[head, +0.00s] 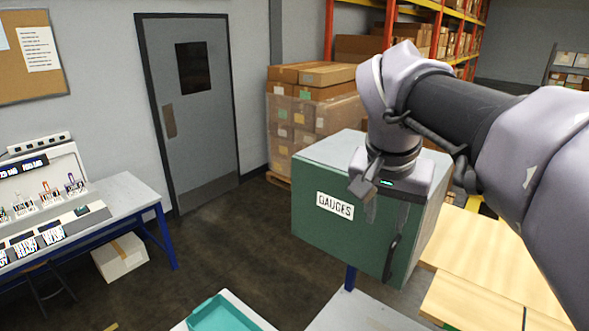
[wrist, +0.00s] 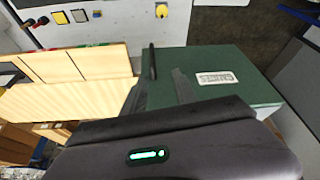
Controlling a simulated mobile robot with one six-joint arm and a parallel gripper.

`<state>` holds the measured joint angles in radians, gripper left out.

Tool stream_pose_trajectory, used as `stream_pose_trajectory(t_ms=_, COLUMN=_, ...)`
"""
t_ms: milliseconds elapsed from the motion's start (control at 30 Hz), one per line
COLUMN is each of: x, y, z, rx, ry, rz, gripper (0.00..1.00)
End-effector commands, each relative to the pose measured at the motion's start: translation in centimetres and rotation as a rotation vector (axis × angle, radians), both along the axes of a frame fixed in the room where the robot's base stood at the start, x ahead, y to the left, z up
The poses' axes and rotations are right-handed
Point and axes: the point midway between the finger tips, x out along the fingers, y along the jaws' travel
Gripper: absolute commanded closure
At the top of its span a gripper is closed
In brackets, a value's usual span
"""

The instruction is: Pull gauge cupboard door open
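The gauge cupboard (head: 325,240) is a green box with a grey top and a white GAUGES label (head: 335,206) on its front. Its door (wrist: 245,68) looks shut, with no gap that I can see. The dark upright bar handle (head: 391,262) is at the door's right edge in the head view; it also shows in the wrist view (wrist: 152,62), at the left. My gripper (head: 386,212) is in front of the door at the handle. Contact with the handle cannot be told.
A wooden-topped bench (head: 490,285) is right of the cupboard. A teal tray (head: 222,314) is at the bottom centre. A blue-legged desk (head: 125,200) with equipment is at the left. Stacked cartons (head: 312,115) and a grey room door (head: 195,105) are behind. Dark floor lies open between.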

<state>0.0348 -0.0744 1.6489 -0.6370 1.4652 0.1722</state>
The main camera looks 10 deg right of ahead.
Motion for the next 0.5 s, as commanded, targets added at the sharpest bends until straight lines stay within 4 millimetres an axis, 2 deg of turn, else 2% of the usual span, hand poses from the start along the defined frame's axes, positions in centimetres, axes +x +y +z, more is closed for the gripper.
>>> stream_pose_trajectory(t_ms=67, x=0.2, y=-0.2, z=-0.7, rx=-0.002, ry=0.004, rz=-0.002, gripper=0.66)
stream_pose_trajectory(t_ms=167, x=0.8, y=-0.6, z=-3.0, rx=-0.001, ry=0.005, rz=-0.002, gripper=0.66)
stream_pose_trajectory(t_ms=500, x=3.8, y=-2.7, z=-11.9, rx=0.001, ry=0.005, rz=-0.002, gripper=0.66)
